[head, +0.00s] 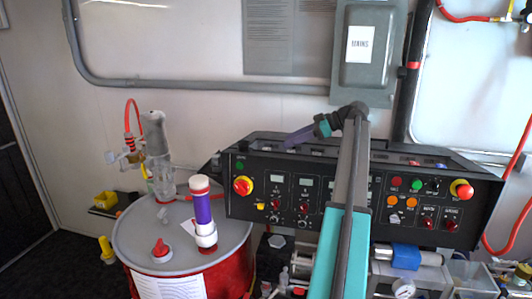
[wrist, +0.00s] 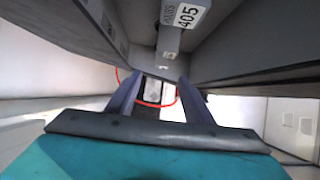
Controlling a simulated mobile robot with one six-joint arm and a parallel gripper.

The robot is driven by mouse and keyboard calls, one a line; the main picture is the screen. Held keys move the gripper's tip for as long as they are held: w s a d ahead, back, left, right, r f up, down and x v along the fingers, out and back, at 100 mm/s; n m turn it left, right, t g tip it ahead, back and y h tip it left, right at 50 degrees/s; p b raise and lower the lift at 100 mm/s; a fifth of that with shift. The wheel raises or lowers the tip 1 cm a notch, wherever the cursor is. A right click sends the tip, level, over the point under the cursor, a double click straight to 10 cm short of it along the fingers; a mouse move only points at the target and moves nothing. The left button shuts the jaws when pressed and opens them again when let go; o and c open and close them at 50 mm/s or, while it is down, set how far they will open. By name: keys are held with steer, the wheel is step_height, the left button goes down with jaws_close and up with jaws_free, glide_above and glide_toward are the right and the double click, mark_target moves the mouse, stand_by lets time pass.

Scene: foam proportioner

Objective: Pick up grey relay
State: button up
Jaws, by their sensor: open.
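A grey block (wrist: 169,40) with a white label reading 405 shows at the top middle of the wrist view, inside a grey housing; it may be the grey relay, but I cannot tell for sure. My gripper (wrist: 160,82) is open, its two purple fingers spread with nothing held between them. The block lies beyond the fingertips and above them in the picture, apart from them. In the head view my gripper (head: 297,138) is at the top rear of the black control panel, pointing left. No relay can be made out in the head view.
The control panel (head: 330,207) carries buttons and red knobs. Grey housing walls (wrist: 240,45) flank my fingers closely. A red drum with a grey lid (head: 140,235) stands at left, bearing a purple cylinder (head: 203,208). A grey box (head: 368,60) hangs on the wall behind.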

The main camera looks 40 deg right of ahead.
mark_target(267, 149)
steer(key=shift+p+x, duration=0.6)
steer(key=shift+x, duration=1.45)
steer(key=shift+w+a, duration=0.1)
steer(key=w+a+p, duration=0.1)
steer(key=w+p, duration=0.1)
steer(key=p, duration=0.1)
steer(key=shift+a+f, duration=0.35)
steer(key=shift+p+x, duration=0.4)
steer(key=shift+x, duration=0.8)
steer(key=shift+d+f, duration=0.1)
steer(key=shift+f, duration=0.05)
steer(key=c, duration=1.1)
